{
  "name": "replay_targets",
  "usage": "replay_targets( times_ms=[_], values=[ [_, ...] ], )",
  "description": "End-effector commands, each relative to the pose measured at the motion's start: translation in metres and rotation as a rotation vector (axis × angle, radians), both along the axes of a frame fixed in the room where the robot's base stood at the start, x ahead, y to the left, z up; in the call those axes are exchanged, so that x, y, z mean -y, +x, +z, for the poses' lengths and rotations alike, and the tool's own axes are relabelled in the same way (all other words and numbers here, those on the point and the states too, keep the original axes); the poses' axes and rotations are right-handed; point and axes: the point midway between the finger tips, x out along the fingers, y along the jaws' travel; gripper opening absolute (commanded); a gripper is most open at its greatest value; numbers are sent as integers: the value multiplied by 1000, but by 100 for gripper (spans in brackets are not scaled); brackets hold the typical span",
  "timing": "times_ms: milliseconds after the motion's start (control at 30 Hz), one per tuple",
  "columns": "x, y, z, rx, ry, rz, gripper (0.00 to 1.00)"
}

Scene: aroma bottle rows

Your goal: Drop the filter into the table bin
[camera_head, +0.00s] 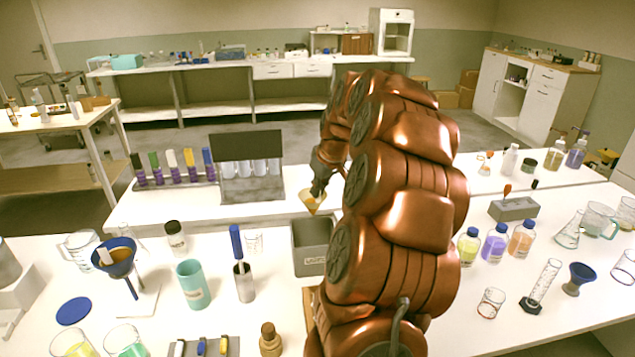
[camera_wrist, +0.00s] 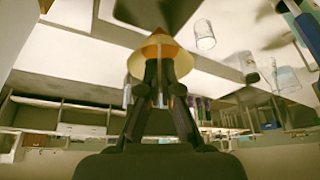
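The filter (camera_head: 311,203) is a small tan-orange paper cone, point down in the head view. My gripper (camera_head: 319,187) is shut on its upper part and holds it in the air. In the wrist view both fingertips (camera_wrist: 160,68) meet at the filter (camera_wrist: 137,62), which spreads out around them. The table bin (camera_head: 312,262) is a grey open-topped box with a label on its front, standing on the near table. In the head view the filter shows just above the bin's back rim; whether it is over the opening I cannot tell.
A blue funnel (camera_head: 119,252) on a stand, a teal cup (camera_head: 193,285) and a metal holder with a blue-handled tool (camera_head: 243,280) stand left of the bin. My arm hides the table right of it. Coloured bottles (camera_head: 495,243) stand farther right. A grey rack (camera_head: 250,175) stands behind.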

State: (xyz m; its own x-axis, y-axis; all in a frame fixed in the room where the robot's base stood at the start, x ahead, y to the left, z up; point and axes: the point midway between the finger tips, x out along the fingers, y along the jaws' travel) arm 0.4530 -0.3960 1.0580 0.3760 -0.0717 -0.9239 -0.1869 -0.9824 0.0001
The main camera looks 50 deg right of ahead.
Motion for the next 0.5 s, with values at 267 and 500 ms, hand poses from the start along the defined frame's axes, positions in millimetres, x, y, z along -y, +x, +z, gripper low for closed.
replay_targets(
  times_ms=[267,500],
  values=[
    [-1,-1,-24,-3,3,0,0],
    [0,0,-44,0,0,-1,0]
  ],
)
